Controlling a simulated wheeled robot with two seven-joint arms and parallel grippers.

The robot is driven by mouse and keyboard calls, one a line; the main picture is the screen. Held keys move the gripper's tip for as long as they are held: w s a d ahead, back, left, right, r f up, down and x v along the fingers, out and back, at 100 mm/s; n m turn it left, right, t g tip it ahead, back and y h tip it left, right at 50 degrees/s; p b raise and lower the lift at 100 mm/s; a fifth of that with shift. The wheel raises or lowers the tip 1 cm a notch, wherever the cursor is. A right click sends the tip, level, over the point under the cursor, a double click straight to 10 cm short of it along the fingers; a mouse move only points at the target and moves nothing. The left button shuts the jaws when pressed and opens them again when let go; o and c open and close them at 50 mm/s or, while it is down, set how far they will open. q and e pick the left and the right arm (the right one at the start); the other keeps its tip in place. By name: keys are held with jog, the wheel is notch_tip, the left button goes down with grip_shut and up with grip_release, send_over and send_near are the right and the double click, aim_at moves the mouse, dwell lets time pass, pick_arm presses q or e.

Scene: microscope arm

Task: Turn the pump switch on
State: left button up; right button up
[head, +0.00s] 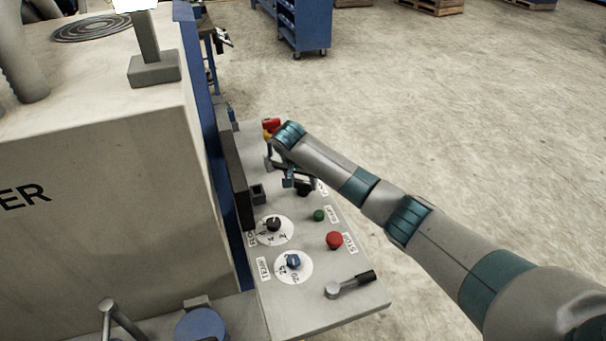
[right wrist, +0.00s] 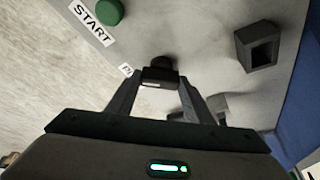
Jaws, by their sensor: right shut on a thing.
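The pump switch is a black knob (head: 305,190) at the far part of the grey control panel (head: 310,300), beside a partly hidden label starting "PU". In the right wrist view the black knob (right wrist: 160,72) sits at the fingertips. My right gripper (head: 297,184) reaches down over the panel. In the right wrist view my right gripper (right wrist: 162,84) has its two fingers on either side of the knob and is shut on it. Part of the knob is hidden by the fingers, and its turned position is hard to read. My left gripper is not in view.
Near the switch are a green START button (head: 319,215), a red STOP button (head: 334,240) and a small dark square socket (head: 257,194). Two dials (head: 273,224) (head: 294,261) and a lever (head: 350,284) sit closer. A large grey machine (head: 100,170) stands left; open floor lies right.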

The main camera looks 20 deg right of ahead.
jog(key=m+p, duration=0.1)
jog(key=m, duration=0.2)
jog(key=shift+a+r+g+h, duration=0.1)
jog(key=shift+a+g+h, duration=0.05)
jog(key=shift+g+h, duration=0.25)
jog(key=shift+w+m+g, duration=0.1)
jog(key=shift+m+g, duration=0.2)
jog(key=shift+m, duration=0.5)
jog(key=m, duration=0.1)
jog(key=m+g+b, duration=0.1)
jog(key=shift+w+f+m+h, duration=0.15)
jog(key=shift+f+m+h, duration=0.05)
jog(key=shift+m+h, duration=0.2)
jog(key=shift+w+r+m+g+b, duration=0.1)
jog(key=shift+m+g+b, duration=0.4)
jog(key=shift+m+b, duration=0.8)
jog(key=shift+m, duration=0.3)
jog(key=shift+r, duration=0.1)
jog(key=o, duration=1.1)
jog(key=shift+c, duration=0.2)
jog(key=shift+r, duration=0.1)
